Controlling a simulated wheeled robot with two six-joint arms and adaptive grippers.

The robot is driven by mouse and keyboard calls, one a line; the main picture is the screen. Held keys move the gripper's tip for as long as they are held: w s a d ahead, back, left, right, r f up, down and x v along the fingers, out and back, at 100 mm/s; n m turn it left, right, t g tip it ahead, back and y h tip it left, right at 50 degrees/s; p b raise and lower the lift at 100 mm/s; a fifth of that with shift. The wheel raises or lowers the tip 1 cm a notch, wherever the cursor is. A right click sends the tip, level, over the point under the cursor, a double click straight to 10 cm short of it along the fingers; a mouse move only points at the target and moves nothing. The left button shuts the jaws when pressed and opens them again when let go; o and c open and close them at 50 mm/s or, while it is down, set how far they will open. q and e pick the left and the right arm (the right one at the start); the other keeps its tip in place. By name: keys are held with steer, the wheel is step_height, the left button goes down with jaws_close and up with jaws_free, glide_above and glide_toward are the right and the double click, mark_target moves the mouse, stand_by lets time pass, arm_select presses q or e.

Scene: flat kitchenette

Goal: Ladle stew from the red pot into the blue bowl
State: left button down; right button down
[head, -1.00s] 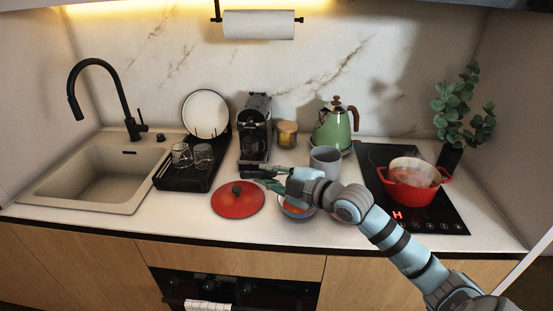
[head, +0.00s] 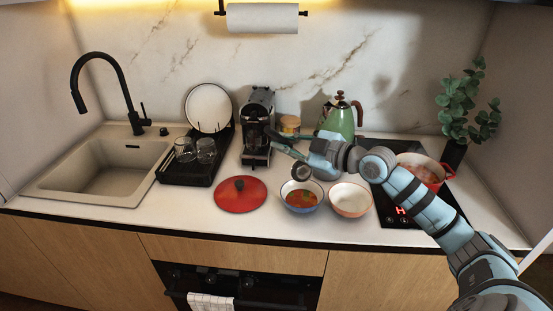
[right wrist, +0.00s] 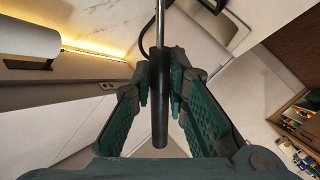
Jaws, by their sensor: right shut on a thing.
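The red pot (head: 437,186) stands on the hob at the right, holding reddish stew, partly behind my right arm. The blue bowl (head: 302,209) stands on the counter with orange-red stew in it. My right gripper (head: 284,145) is above and behind the blue bowl, shut on the ladle. In the right wrist view the ladle's black handle (right wrist: 159,105) lies between the fingers, with its metal shaft running up out of the picture. The ladle's scoop cannot be made out. My left gripper is not in view.
A red-rimmed bowl (head: 350,201), seemingly empty, stands right of the blue bowl. The red lid (head: 240,199) lies to its left. A coffee machine (head: 257,125) and green kettle (head: 340,120) stand behind. The front-left counter is clear.

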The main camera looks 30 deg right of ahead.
steer(key=w+d+r+m+y+b, duration=0.1)
steer(key=d+r+m, duration=0.2)
steer(key=d, duration=0.3)
steer(key=w+d+r+m+b, duration=0.2)
steer(key=d+r+m, duration=0.1)
steer(key=d, duration=0.4)
steer(key=shift+d+m+t+y, duration=0.15)
steer(key=shift+m+t+y, duration=0.25)
steer(key=shift+m, duration=0.5)
steer(key=shift+w+f, duration=0.1)
